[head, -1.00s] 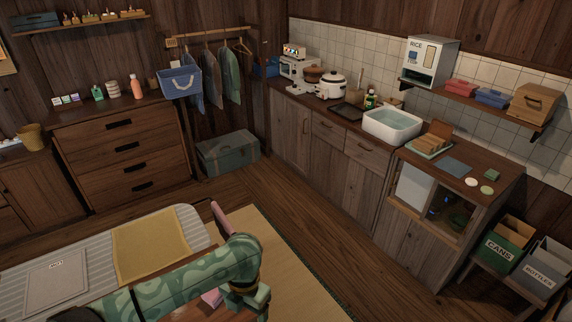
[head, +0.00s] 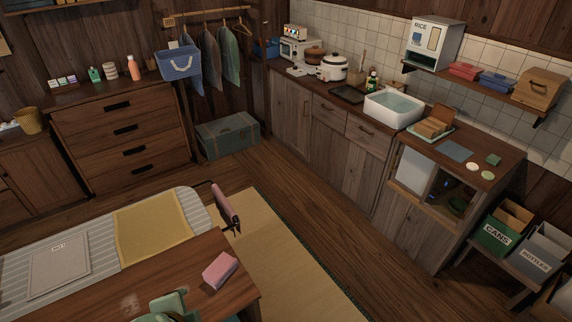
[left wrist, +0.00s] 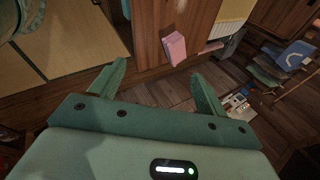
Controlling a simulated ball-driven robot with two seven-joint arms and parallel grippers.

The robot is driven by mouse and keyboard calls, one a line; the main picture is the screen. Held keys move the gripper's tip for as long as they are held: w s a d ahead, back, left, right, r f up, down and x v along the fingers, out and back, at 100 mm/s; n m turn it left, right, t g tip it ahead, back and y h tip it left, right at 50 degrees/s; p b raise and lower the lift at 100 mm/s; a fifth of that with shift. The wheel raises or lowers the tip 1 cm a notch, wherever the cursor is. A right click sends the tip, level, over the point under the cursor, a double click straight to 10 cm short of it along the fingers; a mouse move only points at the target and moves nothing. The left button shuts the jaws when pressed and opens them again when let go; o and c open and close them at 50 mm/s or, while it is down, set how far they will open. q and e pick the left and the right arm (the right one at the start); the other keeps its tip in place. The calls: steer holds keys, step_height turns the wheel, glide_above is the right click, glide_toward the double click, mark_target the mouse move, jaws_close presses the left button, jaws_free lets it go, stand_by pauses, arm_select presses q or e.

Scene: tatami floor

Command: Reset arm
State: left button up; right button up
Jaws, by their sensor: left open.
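My left gripper shows in the left wrist view (left wrist: 157,85) with its two green fingers spread wide and nothing between them. In the head view, only a green part of my left arm shows at the bottom edge, over the wooden table (head: 200,255). A pink block (head: 220,270) lies on the table near its right end, apart from the arm. The block also shows in the left wrist view (left wrist: 174,47), beyond the fingers. My right gripper is in neither view.
A striped ironing board (head: 195,212) with a yellow cloth (head: 150,232) and a grey folded item (head: 58,265) lies behind the table. A straw mat (head: 285,270) is at right. The wooden floor between table and counter (head: 365,175) is clear.

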arm_select(q)
steer(key=s+a+r+n+y, duration=0.35)
steer(key=a+n, duration=0.25)
steer(key=a, duration=0.3)
steer(key=s+d+f+n+g+h+b, duration=0.1)
steer(key=s+d+f+b, duration=0.15)
steer(key=f, duration=1.35)
steer(key=s+d+f+g+h+b, duration=0.15)
steer(key=f+b, duration=0.25)
steer(key=f, duration=1.1)
steer(key=s+f+n+g+h+b, duration=0.2)
steer(key=s+f+b, duration=0.4)
steer(key=s+f, duration=1.5)
step_height(320, 180, down, 3)
steer(key=shift+s+f+n+g+b, duration=0.1)
steer(key=shift+s+n+g+b, duration=0.15)
steer(key=shift+n+g+b, duration=0.25)
